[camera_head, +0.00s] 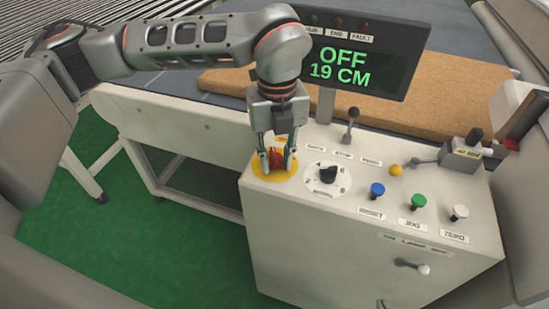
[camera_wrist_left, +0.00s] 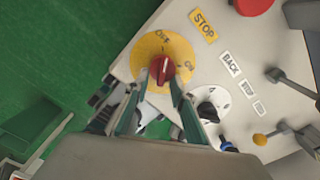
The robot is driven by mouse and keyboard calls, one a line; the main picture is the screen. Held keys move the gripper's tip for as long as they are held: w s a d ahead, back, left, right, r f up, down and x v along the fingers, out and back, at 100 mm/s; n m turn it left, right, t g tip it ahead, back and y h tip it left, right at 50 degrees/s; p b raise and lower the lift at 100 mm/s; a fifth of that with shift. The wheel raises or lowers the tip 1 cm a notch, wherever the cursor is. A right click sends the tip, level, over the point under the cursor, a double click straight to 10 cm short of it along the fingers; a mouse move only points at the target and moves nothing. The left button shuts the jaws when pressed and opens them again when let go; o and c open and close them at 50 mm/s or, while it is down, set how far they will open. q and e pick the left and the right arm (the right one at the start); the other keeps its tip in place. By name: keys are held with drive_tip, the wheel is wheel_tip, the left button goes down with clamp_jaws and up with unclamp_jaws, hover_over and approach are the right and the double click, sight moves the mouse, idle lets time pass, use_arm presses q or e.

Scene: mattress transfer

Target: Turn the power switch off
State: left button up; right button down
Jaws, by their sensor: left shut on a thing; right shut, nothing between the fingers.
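The power switch is a red rotary knob (camera_wrist_left: 161,69) on a round yellow plate (camera_wrist_left: 150,48) marked OFF and ON, at the left end of the control panel. It also shows in the head view (camera_head: 276,158). My left gripper (camera_head: 276,163) points down over it and is shut on the knob, one finger on each side. In the left wrist view the knob's pale mark points up towards OFF. The display (camera_head: 355,65) reads OFF and 19 CM in green. My right gripper is not in view.
Beside the knob are a black selector dial (camera_head: 327,174), a lever (camera_head: 350,125), and blue (camera_head: 377,190), green (camera_head: 418,201) and white (camera_head: 460,212) buttons. A lower lever (camera_head: 412,266) is on the front face. A brown mattress (camera_head: 450,110) lies behind. Green floor is clear at left.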

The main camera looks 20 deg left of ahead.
sight(278, 159)
use_arm(q)
drive_tip(key=shift+w+d+r+n, duration=0.1)
drive_tip(key=shift+n, duration=0.45)
drive_tip(key=shift+w+d+n, duration=0.1)
drive_tip(key=shift+n, duration=0.45)
drive_tip(key=o, duration=1.1)
wheel_tip(278, 159, up, 12)
drive_tip(key=shift+s, duration=0.15)
